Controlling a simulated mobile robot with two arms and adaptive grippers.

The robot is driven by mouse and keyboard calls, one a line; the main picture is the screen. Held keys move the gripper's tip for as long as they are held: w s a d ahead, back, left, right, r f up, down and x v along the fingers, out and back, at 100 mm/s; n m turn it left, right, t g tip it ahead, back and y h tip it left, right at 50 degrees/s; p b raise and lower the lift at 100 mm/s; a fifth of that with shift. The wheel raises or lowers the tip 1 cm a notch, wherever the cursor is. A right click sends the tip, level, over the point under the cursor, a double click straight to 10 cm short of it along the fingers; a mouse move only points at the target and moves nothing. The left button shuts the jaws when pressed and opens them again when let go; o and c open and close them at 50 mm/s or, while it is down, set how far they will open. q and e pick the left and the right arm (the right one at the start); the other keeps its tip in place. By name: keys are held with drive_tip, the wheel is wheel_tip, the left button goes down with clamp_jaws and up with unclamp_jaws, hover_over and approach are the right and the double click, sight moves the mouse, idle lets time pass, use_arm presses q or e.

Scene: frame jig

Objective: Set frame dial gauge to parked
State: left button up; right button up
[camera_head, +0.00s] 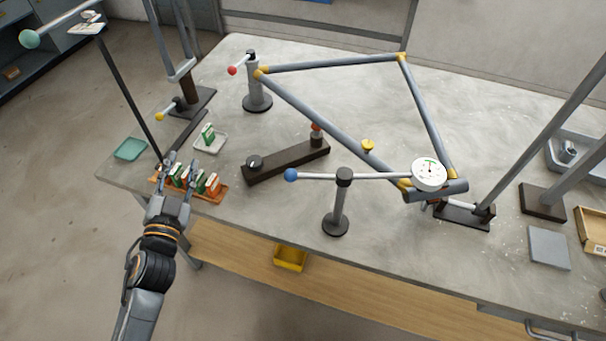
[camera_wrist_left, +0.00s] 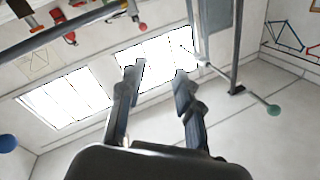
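The dial gauge (camera_head: 430,174) has a round white face and sits at the right end of a pale swing arm (camera_head: 385,176). The arm pivots on a dark post (camera_head: 339,208) and ends at the left in a blue ball (camera_head: 291,175). The gauge overlaps the lower right corner of the grey bicycle frame (camera_head: 328,122); I cannot tell whether it touches. My left gripper (camera_head: 180,163) is open and empty at the table's front left, by the orange tray, well left of the blue ball. Its parted fingers (camera_wrist_left: 160,70) show in the left wrist view. My right gripper is not seen.
The orange tray (camera_head: 213,197) holds several green, white and orange pieces. A dark bar fixture (camera_head: 287,160) lies between it and the post. A red-ended clamp post (camera_head: 256,90) stands behind. A teal ball (camera_head: 30,39) is upper left. Table in front of the post is clear.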

sight(295, 178)
use_arm(q)
drive_tip(key=d+r+m+t+h, duration=0.2)
drive_tip(key=d+r+m+h, duration=0.3)
drive_tip(key=r+m+h, duration=0.25)
drive_tip(key=s+d+r+m+g+h, duration=0.2)
drive_tip(key=s+d+m+g+h, duration=0.3)
drive_tip(key=d+m+g+h, duration=0.45)
drive_tip(key=s+f+m+g+y, duration=0.3)
drive_tip(key=f+m+g, duration=0.1)
drive_tip(key=f+m, duration=0.1)
drive_tip(key=p+x, duration=0.3)
drive_tip(key=x, duration=0.8)
drive_tip(key=shift+s+d, duration=0.1)
drive_tip(key=shift+w+d+f+m+p, duration=0.3)
drive_tip(key=shift+d+f+p, duration=0.05)
drive_tip(key=shift+d, duration=0.35)
drive_tip(key=shift+c, duration=0.2)
clamp_jaws()
